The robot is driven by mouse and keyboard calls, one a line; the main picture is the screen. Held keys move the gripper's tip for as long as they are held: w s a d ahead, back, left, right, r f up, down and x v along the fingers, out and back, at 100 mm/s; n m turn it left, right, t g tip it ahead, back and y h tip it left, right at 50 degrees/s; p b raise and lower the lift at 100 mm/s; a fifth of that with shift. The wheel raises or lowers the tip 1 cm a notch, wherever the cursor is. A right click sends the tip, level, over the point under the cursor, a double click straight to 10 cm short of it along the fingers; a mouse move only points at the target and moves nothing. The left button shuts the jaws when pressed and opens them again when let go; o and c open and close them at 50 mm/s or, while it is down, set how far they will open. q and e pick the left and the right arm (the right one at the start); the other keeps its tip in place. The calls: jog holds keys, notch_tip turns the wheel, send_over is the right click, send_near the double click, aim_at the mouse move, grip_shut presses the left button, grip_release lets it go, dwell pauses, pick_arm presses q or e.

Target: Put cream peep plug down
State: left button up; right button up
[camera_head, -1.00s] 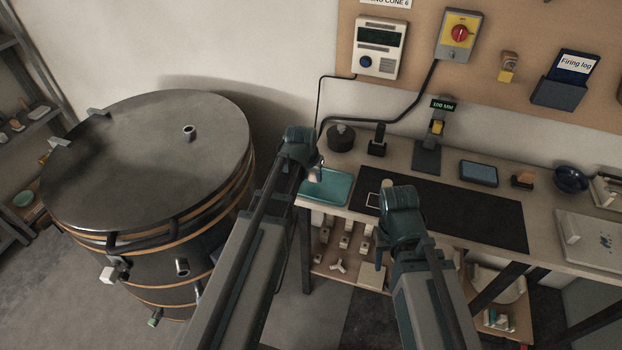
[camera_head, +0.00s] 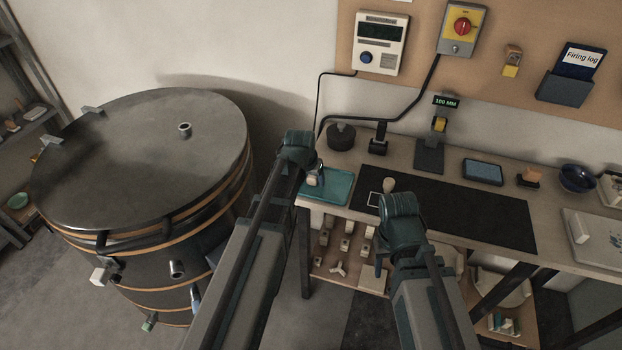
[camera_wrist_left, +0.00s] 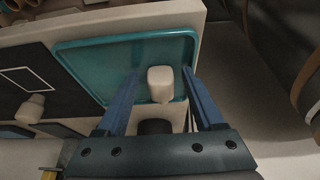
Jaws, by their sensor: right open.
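The cream peep plug (camera_wrist_left: 160,83) is between the two blue fingers of my left gripper (camera_wrist_left: 161,72) in the left wrist view, with a gap showing on each side. The left gripper is open around it. The plug is over the teal tray (camera_wrist_left: 110,62); whether its base touches the tray I cannot tell. In the head view the plug (camera_head: 313,180) shows just under my left gripper (camera_head: 311,172), at the left part of the tray (camera_head: 338,190). My right gripper (camera_head: 381,267) is open and empty in front of the bench; its fingertips are small in view.
A beige knob-like piece (camera_head: 389,185) stands on the black mat (camera_head: 470,210) by a white square outline. A dark round block (camera_head: 341,137) and a height gauge (camera_head: 431,153) stand behind. The large kiln (camera_head: 140,160) is left. The mat's right half is clear.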

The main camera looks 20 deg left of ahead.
pick_arm(q)
jog(key=shift+r, duration=0.1)
jog(key=p+v, duration=1.2)
jog(key=s+d+f+m+g+y, duration=0.1)
jog(key=s+d+m+g, duration=0.2)
jog(key=s+d, duration=1.1)
jog(key=s+g, duration=0.1)
jog(key=s, duration=0.3)
jog(key=shift+d+f+g+y+b, duration=0.25)
jog(key=shift+g+y+b, duration=0.05)
jog(key=shift+g, duration=0.1)
